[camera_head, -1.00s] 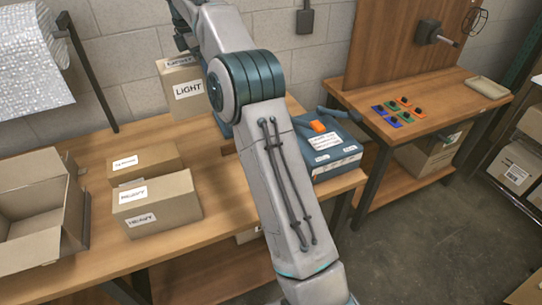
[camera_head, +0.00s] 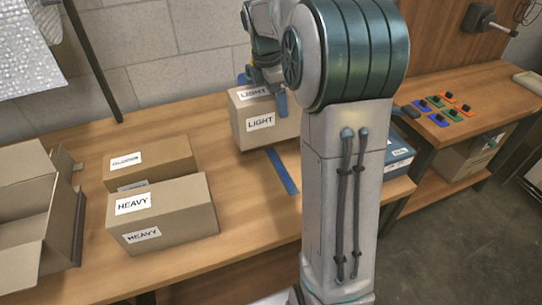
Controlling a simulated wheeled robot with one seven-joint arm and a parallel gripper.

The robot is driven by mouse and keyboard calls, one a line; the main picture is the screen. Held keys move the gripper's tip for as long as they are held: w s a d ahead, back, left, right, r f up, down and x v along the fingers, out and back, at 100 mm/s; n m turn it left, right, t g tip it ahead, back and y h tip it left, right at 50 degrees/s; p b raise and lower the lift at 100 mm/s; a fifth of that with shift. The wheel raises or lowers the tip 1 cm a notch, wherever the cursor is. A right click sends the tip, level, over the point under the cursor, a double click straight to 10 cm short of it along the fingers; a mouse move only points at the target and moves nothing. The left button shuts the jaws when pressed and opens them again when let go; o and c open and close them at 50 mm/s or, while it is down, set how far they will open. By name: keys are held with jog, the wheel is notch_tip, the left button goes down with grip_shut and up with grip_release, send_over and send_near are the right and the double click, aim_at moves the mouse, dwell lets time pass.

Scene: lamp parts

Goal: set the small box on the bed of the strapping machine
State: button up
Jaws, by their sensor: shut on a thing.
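A small brown box labelled LIGHT (camera_head: 244,130) is at the back of the workbench, upright. My gripper (camera_head: 275,92) is at its top, shut on it, with one blue finger showing against the front face. I cannot tell whether the box's underside touches the bench. A blue machine with pale labels (camera_head: 399,160), likely the strapping machine, shows only in part to the right of my arm. My arm hides most of it, including its bed. A flat blue strip (camera_head: 283,172) lies on the bench just in front of the LIGHT box.
A box labelled HEAVY (camera_head: 170,222) and another brown box (camera_head: 165,158) stand left of centre on the workbench (camera_head: 255,215). An open carton (camera_head: 30,225) is at the far left. A side table (camera_head: 480,100) with coloured pieces is at right. Bench space before the strip is clear.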

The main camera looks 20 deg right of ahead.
aim_at(276, 129)
jog(key=f, duration=0.6)
jog(key=shift+s+d+f, duration=0.15)
jog(key=shift+d+f, duration=0.1)
jog(key=shift+f, duration=2)
jog(key=shift+f, duration=0.15)
jog(key=o, duration=1.2)
jog(key=shift+o, duration=0.2)
